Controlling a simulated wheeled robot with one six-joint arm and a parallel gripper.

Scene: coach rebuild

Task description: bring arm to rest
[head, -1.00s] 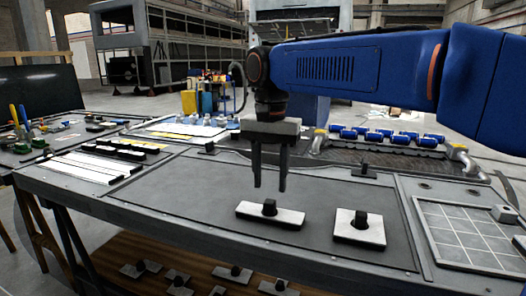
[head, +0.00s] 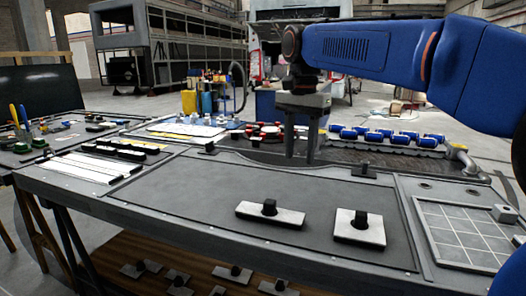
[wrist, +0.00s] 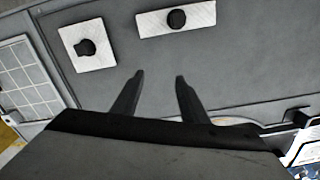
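My gripper (head: 300,158) hangs from the blue arm above the back part of the grey workbench (head: 180,205), fingers pointing down. Its two fingers are apart with nothing between them. In the wrist view the open gripper (wrist: 154,82) shows its two dark fingers spread over the bare dark bench panel. Two white plates with black knobs lie on the bench, apart from the gripper: a long plate (head: 285,217) and a squarer plate (head: 345,230). In the wrist view the long plate (wrist: 152,21) and the squarer plate (wrist: 100,55) lie beyond the fingers.
A gridded tray (head: 460,235) sits at the bench's right end. Blue parts (head: 390,135) and red-topped parts (head: 262,130) stand at the back. White strips (head: 80,168) lie on the left. More plates lie on the lower shelf (head: 110,260). The bench's middle is clear.

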